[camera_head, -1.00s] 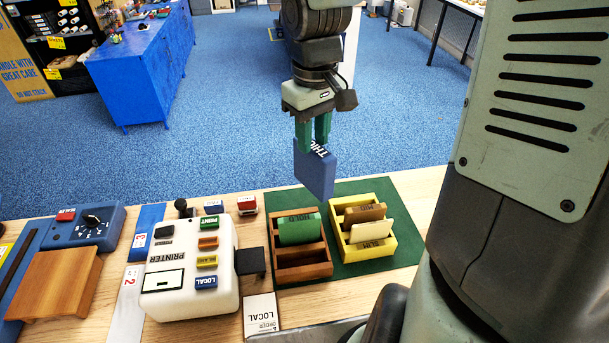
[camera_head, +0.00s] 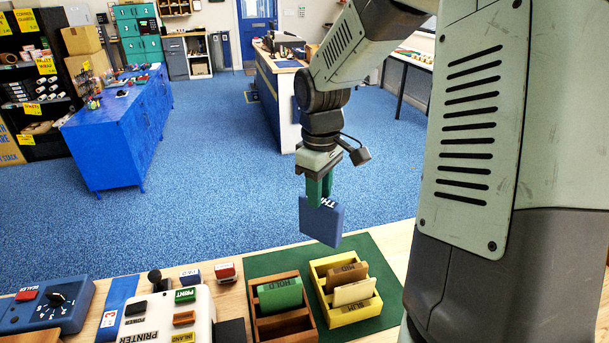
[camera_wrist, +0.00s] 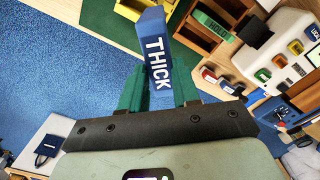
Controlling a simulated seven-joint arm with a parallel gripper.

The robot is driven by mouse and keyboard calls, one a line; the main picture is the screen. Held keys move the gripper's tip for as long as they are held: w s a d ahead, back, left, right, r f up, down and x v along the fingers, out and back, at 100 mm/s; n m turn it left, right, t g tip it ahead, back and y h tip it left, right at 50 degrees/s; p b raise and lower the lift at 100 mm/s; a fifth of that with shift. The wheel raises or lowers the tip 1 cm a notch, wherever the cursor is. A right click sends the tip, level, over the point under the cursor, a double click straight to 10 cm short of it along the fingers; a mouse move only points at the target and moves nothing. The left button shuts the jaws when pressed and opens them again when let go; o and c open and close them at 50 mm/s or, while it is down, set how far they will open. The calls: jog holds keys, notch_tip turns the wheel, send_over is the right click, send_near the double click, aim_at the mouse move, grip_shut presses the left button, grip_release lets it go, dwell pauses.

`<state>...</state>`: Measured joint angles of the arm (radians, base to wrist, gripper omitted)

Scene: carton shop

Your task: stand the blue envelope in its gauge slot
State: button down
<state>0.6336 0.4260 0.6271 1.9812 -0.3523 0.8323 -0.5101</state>
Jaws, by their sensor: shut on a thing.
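The blue envelope (camera_head: 321,222), marked THICK, is held in my gripper (camera_head: 319,188), which is shut on its upper part. It hangs tilted above the back edge of the green mat, clear of the racks. In the wrist view the envelope (camera_wrist: 155,58) stands out between the green fingers. The yellow gauge rack (camera_head: 318,272) holds a brown MID envelope (camera_head: 346,274) and a cream SLIM envelope (camera_head: 354,291). An open space shows at its back, behind the MID envelope. The brown wooden rack (camera_head: 256,318) beside it holds a green HOLD envelope (camera_head: 280,294).
Both racks stand on a green mat (camera_head: 385,263). To their left are a white printer (camera_head: 206,312) with coloured buttons, several stamps and a blue sealer (camera_head: 62,305). The air around my gripper is clear; blue floor (camera_head: 215,215) lies beyond the table.

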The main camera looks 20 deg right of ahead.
aim_at(339, 241)
jog(key=d+f+n, duration=0.1)
jog(key=f+n, duration=0.2)
jog(key=d+f+n, duration=0.2)
jog(key=f+n, duration=0.1)
jog(key=s+d+f+n, duration=0.1)
jog(key=d+f+n, duration=0.1)
jog(key=n, duration=0.2)
jog(key=shift+f, duration=3.6)
jog(key=c, duration=0.7)
grip_release()
jog(key=shift+c, duration=0.2)
